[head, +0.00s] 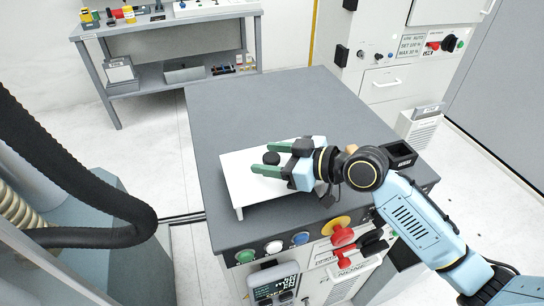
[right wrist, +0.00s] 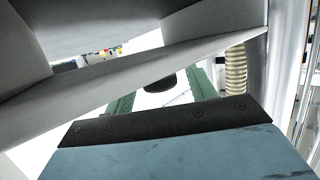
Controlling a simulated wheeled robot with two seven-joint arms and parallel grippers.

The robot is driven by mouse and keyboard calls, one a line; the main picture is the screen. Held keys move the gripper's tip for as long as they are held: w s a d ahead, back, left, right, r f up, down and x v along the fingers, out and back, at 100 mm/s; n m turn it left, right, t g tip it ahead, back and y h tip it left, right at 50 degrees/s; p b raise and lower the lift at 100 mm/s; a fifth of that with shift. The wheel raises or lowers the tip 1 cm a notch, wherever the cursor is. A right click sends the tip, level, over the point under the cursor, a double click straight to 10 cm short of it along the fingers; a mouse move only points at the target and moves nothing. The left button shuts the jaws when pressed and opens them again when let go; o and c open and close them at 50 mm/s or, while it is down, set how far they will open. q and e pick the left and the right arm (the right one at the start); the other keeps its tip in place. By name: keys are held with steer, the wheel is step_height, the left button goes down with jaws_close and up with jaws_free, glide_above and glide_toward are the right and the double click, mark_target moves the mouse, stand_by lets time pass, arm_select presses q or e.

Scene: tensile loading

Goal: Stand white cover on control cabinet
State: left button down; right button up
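The white cover (head: 240,185) is a flat panel with a short leg at its near left corner and a black knob (head: 271,158) on top. It sits level on the grey top of the control cabinet (head: 240,105), near the front edge. My right gripper (head: 262,158) reaches in from the right, its green fingers open on either side of the knob. In the right wrist view, the dark knob (right wrist: 160,83) lies between the green fingers with a visible gap to each. The gripper hides the right part of the cover. My left gripper is not in view.
The front panel has buttons, a red knob (head: 342,236) and a small screen (head: 274,284). A black open box (head: 399,155) sits at the cabinet's right edge. A workbench (head: 165,28) stands at the back left. The rear of the cabinet top is clear.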

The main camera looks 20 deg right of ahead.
steer(key=shift+r, duration=0.1)
steer(key=shift+s+d+r, duration=0.1)
steer(key=shift+d, duration=0.1)
steer(key=b+v, duration=0.1)
steer(key=v, duration=0.9)
steer(key=shift+s, duration=0.1)
steer(key=shift+s+d+r+b, duration=0.3)
steer(key=shift+s+d, duration=0.1)
steer(key=shift+d, duration=0.1)
stand_by(0.5)
